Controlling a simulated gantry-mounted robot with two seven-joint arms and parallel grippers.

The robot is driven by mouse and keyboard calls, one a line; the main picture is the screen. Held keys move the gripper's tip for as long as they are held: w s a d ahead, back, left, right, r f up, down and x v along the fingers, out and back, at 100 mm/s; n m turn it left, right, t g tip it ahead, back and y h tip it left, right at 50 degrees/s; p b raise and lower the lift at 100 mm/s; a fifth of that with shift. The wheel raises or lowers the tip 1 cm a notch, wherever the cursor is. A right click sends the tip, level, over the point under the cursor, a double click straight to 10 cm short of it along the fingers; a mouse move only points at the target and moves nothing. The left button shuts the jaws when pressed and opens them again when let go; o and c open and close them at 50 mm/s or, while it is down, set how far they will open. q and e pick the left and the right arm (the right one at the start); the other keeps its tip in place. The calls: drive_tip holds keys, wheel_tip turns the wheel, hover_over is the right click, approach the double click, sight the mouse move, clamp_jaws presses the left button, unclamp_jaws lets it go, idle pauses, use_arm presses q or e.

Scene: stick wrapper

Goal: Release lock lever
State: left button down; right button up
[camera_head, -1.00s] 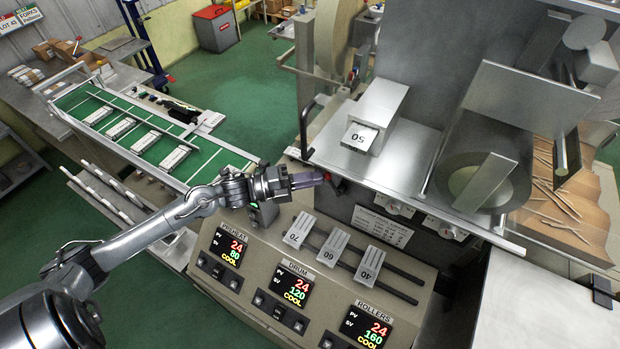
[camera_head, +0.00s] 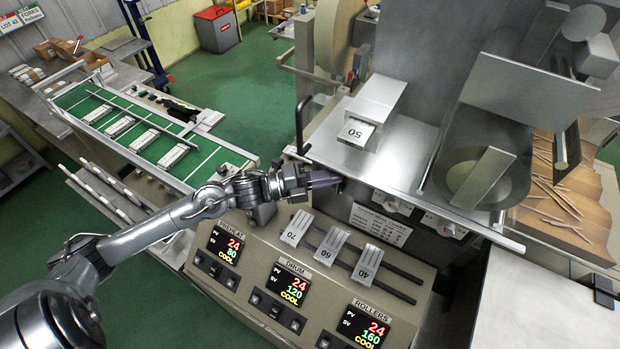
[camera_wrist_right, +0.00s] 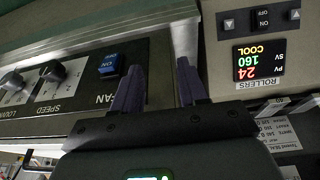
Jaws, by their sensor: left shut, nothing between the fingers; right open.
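My left gripper (camera_head: 333,179) reaches in from the left in the head view, shut with nothing between its fingers. Its tips are at the front edge of the machine's steel deck, above the row of numbered slide blocks. I cannot make out the lock lever for certain; the gripper may cover it. A dark upright bar handle (camera_head: 301,122) stands at the deck's left edge, behind the gripper. My right gripper (camera_wrist_right: 157,75) is open and empty in the right wrist view, with its fingers near a panel with a blue fan switch (camera_wrist_right: 109,64).
Below the left gripper are slide blocks marked 70 (camera_head: 296,228), 60 (camera_head: 331,246) and 40 (camera_head: 367,263). Temperature displays line the front panel (camera_head: 291,286). A metal box marked 50 (camera_head: 372,112) stands on the deck. A green conveyor (camera_head: 150,135) lies at the left.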

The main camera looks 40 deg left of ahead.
use_arm(q)
drive_tip(key=shift+w+d+b, duration=0.2)
drive_tip(key=shift+d+b, duration=0.1)
drive_tip(key=shift+d, duration=0.65)
use_arm(e)
drive_tip(key=shift+w+d+f, duration=0.1)
drive_tip(key=shift+d+f, duration=0.35)
drive_tip(key=shift+d, duration=0.05)
use_arm(q)
drive_tip(key=shift+s, duration=0.1)
use_arm(e)
drive_tip(key=shift+r, duration=0.1)
